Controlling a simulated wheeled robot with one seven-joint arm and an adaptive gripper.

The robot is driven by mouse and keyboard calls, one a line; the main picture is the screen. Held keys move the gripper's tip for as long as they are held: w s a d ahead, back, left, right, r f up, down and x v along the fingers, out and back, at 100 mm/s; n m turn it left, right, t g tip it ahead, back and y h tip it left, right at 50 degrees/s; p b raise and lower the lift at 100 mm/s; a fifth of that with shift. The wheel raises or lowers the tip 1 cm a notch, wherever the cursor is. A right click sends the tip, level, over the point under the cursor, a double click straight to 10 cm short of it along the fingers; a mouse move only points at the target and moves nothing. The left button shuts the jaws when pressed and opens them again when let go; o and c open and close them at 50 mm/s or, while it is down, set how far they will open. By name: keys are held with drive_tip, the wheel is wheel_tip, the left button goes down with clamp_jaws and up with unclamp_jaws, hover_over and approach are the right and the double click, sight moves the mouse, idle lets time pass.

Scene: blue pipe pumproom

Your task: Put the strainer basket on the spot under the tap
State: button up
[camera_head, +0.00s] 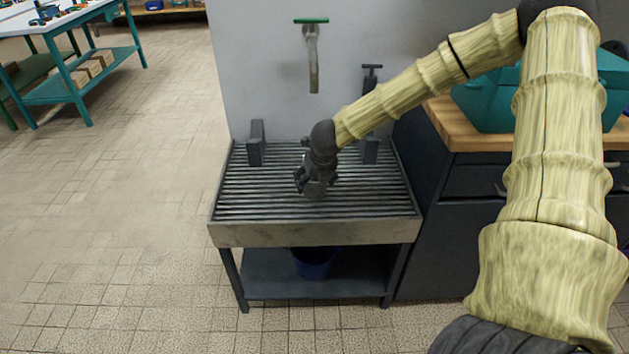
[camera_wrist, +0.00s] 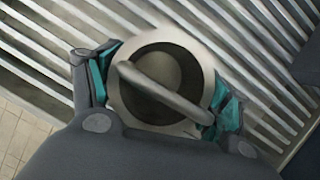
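The strainer basket (camera_wrist: 195,57) is a round metal cup with a pale rim, a dark inside and a bar handle across its top. In the wrist view it sits between the two fingers of my gripper (camera_wrist: 160,92), whose teal pads touch its rim on both sides. In the head view my gripper (camera_head: 316,178) is low over the slatted drain top (camera_head: 250,205). The basket is hard to make out there, and I cannot tell whether it touches the slats. The tap (camera_head: 313,60), with a green handle, is on the wall above and behind my gripper. No marked spot is clearly visible.
Dark upright brackets (camera_head: 256,144) stand at the back of the drain top. A blue bucket (camera_head: 314,262) is on the shelf below. To the right is a wooden-topped cabinet (camera_head: 455,125) with a teal case (camera_head: 485,105).

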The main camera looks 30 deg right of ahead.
drive_tip(key=shift+o, duration=0.8)
drive_tip(key=shift+r, duration=0.5)
drive_tip(key=d+p+v, duration=0.1)
drive_tip(key=p+v, duration=0.1)
drive_tip(key=v, duration=0.9)
drive_tip(key=shift+a+p, duration=0.3)
drive_tip(key=shift+a, duration=0.2)
